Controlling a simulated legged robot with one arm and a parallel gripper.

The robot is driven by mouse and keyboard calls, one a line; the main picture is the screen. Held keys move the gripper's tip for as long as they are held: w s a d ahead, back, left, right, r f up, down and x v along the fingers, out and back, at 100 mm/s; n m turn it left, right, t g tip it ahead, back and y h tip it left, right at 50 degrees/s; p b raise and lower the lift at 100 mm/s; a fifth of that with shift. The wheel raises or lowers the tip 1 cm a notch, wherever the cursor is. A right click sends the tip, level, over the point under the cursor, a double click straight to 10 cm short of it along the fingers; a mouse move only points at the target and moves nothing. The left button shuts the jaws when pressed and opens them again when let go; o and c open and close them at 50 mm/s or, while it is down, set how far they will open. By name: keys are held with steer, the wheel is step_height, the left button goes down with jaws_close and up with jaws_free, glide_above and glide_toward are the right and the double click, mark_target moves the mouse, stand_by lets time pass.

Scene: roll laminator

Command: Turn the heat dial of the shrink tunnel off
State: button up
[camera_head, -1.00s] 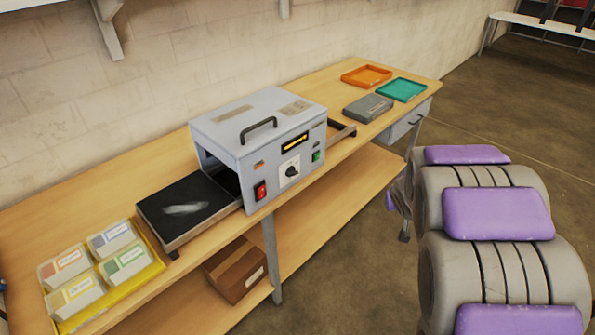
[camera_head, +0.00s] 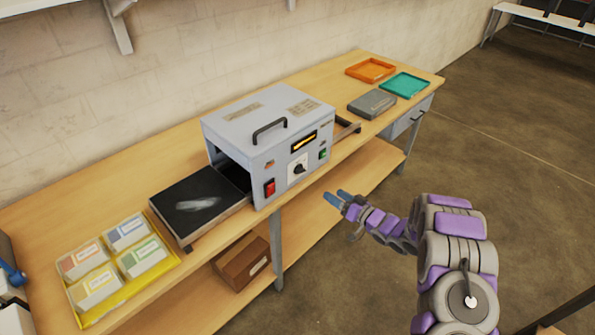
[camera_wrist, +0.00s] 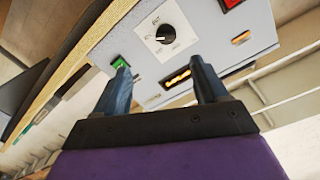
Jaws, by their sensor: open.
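The shrink tunnel (camera_head: 262,140) is a light grey box on the wooden bench. Its front panel carries a black heat dial (camera_head: 299,169) on a white plate, a red switch (camera_head: 269,187), a green button (camera_head: 323,154) and a lit amber display (camera_head: 303,141). My gripper (camera_head: 338,197) is open and empty, in front of the panel and lower right of the dial, apart from it. In the wrist view the dial (camera_wrist: 165,34) shows beyond and between the two blue fingers (camera_wrist: 163,84), with a white pointer mark; its exact setting is too small to read.
A dark tray (camera_head: 195,203) sits at the tunnel's left opening. A yellow tray (camera_head: 161,262) with several labelled packs is at the near left. A grey box (camera_head: 372,103), orange tray (camera_head: 370,70) and teal tray (camera_head: 405,85) lie at the right. A cardboard box (camera_head: 243,262) is on the lower shelf.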

steer(key=d+y, duration=0.1)
steer(key=d, duration=0.1)
glide_toward(303, 172)
steer(key=a, duration=0.4)
steer(key=w+b, duration=0.1)
steer(key=w, duration=0.2)
steer(key=shift+w, duration=0.4)
steer(key=shift+w+r, duration=0.1)
steer(key=shift+w, duration=0.2)
steer(key=shift+w+a, duration=0.25)
steer(key=shift+a, duration=0.05)
steer(key=a, duration=0.3)
steer(key=shift+w+a+f, duration=0.1)
steer(key=shift+w+f, duration=0.1)
steer(key=shift+w, duration=0.2)
steer(key=shift+d+r, duration=0.1)
steer(key=shift+d, duration=0.35)
steer(key=shift+c, duration=2.1)
steer(key=shift+s+a, duration=0.1)
steer(key=shift+a, duration=0.2)
steer(key=c, duration=0.5)
steer(key=shift+c, duration=0.7)
